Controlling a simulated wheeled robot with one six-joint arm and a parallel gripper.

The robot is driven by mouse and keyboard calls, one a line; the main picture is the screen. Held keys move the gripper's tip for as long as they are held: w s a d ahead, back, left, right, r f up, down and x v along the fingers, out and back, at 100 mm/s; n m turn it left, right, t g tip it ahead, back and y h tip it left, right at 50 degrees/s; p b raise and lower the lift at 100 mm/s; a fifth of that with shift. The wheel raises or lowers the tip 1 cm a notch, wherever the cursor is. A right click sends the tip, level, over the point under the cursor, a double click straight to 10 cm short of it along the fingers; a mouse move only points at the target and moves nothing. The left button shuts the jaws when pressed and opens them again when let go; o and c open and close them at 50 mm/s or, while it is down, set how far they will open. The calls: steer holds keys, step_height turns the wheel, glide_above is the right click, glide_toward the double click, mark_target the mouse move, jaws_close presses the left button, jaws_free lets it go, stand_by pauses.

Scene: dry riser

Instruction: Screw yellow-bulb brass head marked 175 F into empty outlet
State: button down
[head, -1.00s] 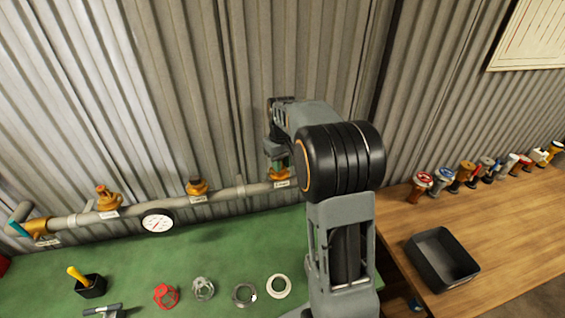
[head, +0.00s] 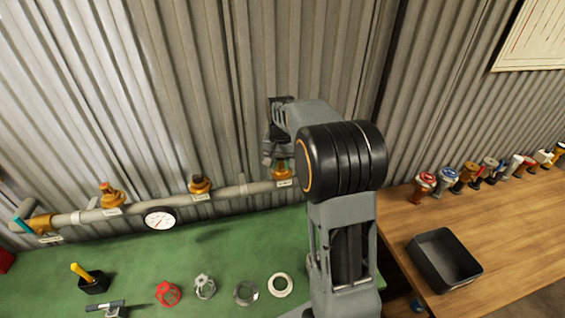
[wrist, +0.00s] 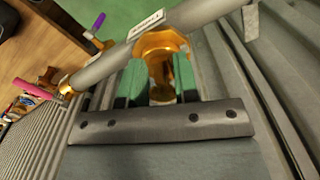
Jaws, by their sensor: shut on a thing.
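My gripper (head: 281,160) is over the right-hand outlet of the grey pipe, partly hidden by my arm in the head view. In the wrist view its green fingertips (wrist: 160,82) are shut on a brass head (wrist: 162,72) between them. The brass outlet fitting (wrist: 158,42) surrounds the far end of the head, and its brass (head: 284,174) also shows just below my gripper in the head view. The head looks in line with the outlet; I cannot tell how deep it sits. The bulb colour and the 175 F marking are not visible.
The pipe (head: 150,208) carries two other brass fittings (head: 112,196) (head: 200,186) and a gauge (head: 160,218). The green bench holds a red cage (head: 168,292), rings and a yellow-handled tool (head: 82,272). Several heads (head: 470,174) and a black tray (head: 430,270) are on the wooden table.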

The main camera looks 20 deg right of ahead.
steer(key=shift+m, duration=0.6)
steer(key=shift+w+a+m, duration=0.15)
steer(key=shift+w+m, duration=0.05)
steer(key=shift+m, duration=0.9)
steer(key=c, duration=1.3)
jaws_free()
steer(key=shift+m, duration=0.5)
steer(key=o, duration=0.5)
steer(key=shift+r, duration=0.1)
step_height(320, 180, up, 14)
steer(key=shift+f+b, duration=0.2)
steer(key=shift+b, duration=0.5)
